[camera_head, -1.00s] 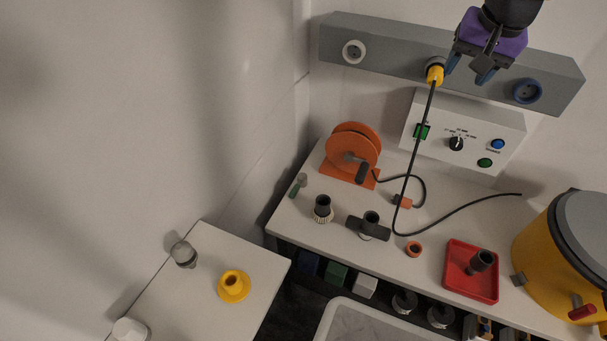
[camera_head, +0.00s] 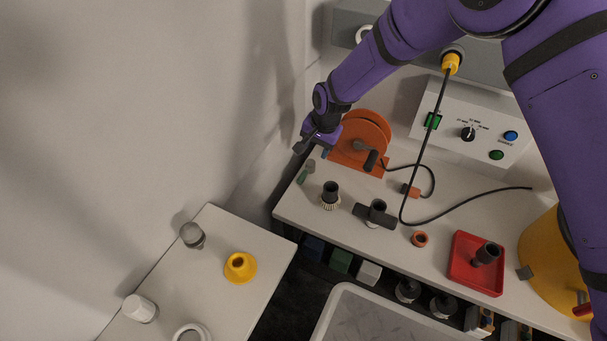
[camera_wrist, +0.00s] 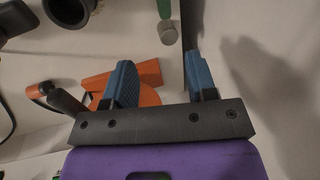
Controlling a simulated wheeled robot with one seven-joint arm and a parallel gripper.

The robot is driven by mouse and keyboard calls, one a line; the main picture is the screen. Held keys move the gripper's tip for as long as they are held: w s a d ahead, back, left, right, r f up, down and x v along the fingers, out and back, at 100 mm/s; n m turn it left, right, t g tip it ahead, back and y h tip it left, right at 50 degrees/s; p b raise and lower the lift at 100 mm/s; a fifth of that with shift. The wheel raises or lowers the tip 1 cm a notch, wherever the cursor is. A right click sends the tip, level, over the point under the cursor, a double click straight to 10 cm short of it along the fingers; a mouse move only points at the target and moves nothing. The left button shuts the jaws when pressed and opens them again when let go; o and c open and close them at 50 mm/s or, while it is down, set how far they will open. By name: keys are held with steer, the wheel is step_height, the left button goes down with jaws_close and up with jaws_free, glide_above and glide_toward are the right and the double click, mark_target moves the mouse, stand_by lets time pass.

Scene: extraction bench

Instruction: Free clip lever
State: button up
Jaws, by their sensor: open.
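A yellow drum (camera_head: 545,255) stands at the right of the bench, partly hidden behind my arm. A small grey block (camera_head: 525,272) is on its left side and a red lever-like part (camera_head: 580,310) is low on its front. I cannot tell which of these is the clip lever. My gripper (camera_head: 310,150) is far from the drum, at the bench's left back corner beside the orange reel. In the wrist view its blue fingers (camera_wrist: 160,62) are apart with nothing between them. A small green-handled piece with a grey end (camera_wrist: 167,32) lies just beyond the fingertips.
The orange reel (camera_head: 360,140) with its crank is close to my gripper. A black cable runs from the yellow plug (camera_head: 451,64) down to the bench. Dark fittings and a red tray (camera_head: 462,279) occupy the bench front. The wall is close on the left.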

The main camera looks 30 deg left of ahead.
mark_target(303, 175)
steer(key=a+f, duration=0.1)
steer(key=f, duration=0.3)
steer(key=a+f, duration=0.1)
steer(key=f, duration=0.3)
steer(key=s+a+f, duration=0.1)
steer(key=f, duration=0.4)
steer(key=shift+s+a, duration=0.1)
steer(key=shift+a, duration=0.1)
jaws_close()
